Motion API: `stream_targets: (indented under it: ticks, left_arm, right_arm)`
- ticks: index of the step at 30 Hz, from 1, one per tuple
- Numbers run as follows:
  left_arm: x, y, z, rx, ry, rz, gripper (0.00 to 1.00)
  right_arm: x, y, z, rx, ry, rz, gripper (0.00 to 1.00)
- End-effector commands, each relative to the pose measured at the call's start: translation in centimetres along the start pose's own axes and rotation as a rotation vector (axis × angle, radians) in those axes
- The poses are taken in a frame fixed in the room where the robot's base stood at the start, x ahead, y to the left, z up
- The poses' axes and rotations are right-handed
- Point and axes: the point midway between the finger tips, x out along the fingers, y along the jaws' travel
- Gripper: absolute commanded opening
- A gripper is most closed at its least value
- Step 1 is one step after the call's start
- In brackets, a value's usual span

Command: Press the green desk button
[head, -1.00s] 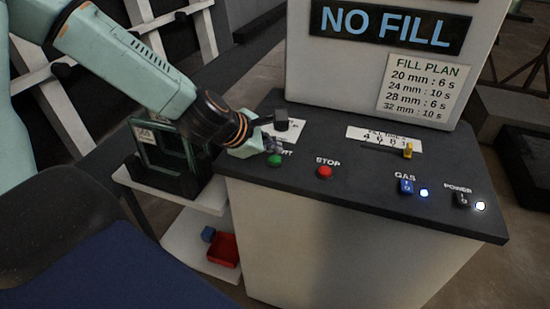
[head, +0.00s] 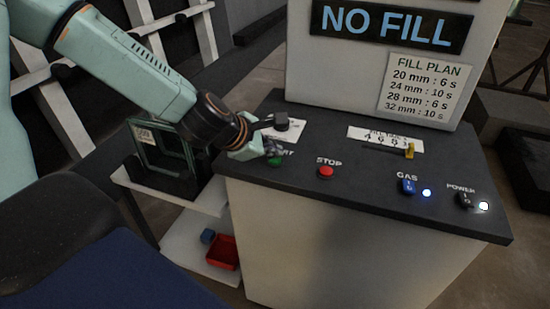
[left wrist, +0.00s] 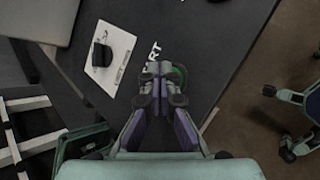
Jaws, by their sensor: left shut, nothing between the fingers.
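The green desk button (head: 275,162) sits at the left end of the dark desk top, by the partly covered START label. My left gripper (head: 273,150) is shut and empty, its fingertips at the button and covering part of its top. In the left wrist view the shut fingertips (left wrist: 158,70) lie over the left part of the green button (left wrist: 179,73), whose right edge shows beside them. I cannot tell whether they touch it.
A red STOP button (head: 325,172), a blue GAS switch (head: 408,186) and a black POWER switch (head: 465,199) are to the right. A black knob (head: 281,121) stands on a white card just behind my left gripper. A NO FILL panel (head: 389,27) rises at the back.

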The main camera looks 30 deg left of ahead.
Motion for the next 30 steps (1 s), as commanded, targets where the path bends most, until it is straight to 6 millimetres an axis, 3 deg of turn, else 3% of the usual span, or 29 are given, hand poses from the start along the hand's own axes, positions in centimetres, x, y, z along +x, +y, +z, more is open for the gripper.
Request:
stream_targets:
  ticks: [30]
  left_arm:
    - [0.4, -0.32, -0.31, -0.001, 0.0, -0.001, 0.0]
  right_arm:
    - [0.59, 0.0, 0.0, 0.0, 0.0, 0.0, 0.0]
